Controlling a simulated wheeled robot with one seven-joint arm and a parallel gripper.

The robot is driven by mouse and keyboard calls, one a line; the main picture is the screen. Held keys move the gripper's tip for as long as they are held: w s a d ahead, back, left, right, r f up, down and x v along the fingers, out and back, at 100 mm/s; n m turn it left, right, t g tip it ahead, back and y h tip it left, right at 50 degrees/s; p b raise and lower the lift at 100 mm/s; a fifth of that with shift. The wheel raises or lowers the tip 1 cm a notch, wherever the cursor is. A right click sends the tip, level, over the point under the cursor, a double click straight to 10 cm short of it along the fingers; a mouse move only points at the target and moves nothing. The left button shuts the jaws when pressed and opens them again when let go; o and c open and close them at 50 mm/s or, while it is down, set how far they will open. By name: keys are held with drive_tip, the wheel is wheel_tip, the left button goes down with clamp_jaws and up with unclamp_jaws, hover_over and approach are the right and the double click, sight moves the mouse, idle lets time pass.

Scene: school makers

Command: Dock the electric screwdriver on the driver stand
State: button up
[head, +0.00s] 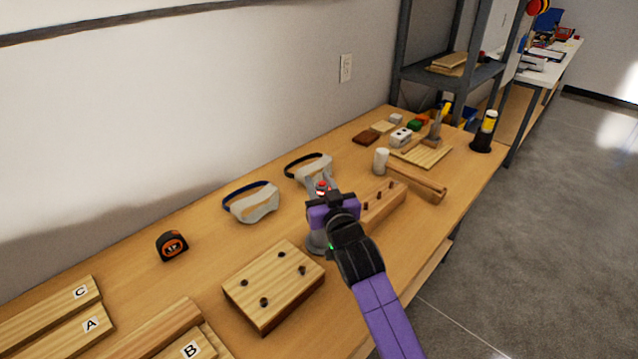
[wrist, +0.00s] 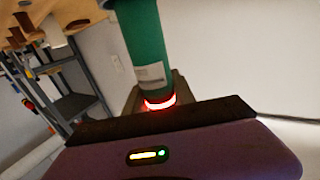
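My gripper (head: 322,187) is above the near part of the workbench, its fingers on either side of an upright tool with a red top, which I take to be the electric screwdriver (head: 322,188). In the wrist view the screwdriver (wrist: 146,45) shows a green body with a pale label and a glowing red ring close to the fingers; the fingers appear closed on it. A round grey base, likely the driver stand (head: 316,243), shows below my gripper. My gripper hides the screwdriver's lower part, so I cannot tell whether it sits in the stand.
A wooden block with holes (head: 272,288) stands in front-left of the base, and a pegged block (head: 384,208) is close right. Goggles (head: 252,203), a tape measure (head: 172,245) and a mallet (head: 415,180) lie around. A black holder (head: 481,147) stands at the far right.

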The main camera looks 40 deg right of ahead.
drive_tip(key=shift+o, duration=0.3)
drive_tip(key=shift+s+a+f, duration=0.1)
drive_tip(key=shift+s+a, duration=0.15)
drive_tip(key=shift+s, duration=0.2)
drive_tip(key=b+v, duration=0.2)
drive_tip(key=v, duration=0.8)
idle(0.3)
idle(0.5)
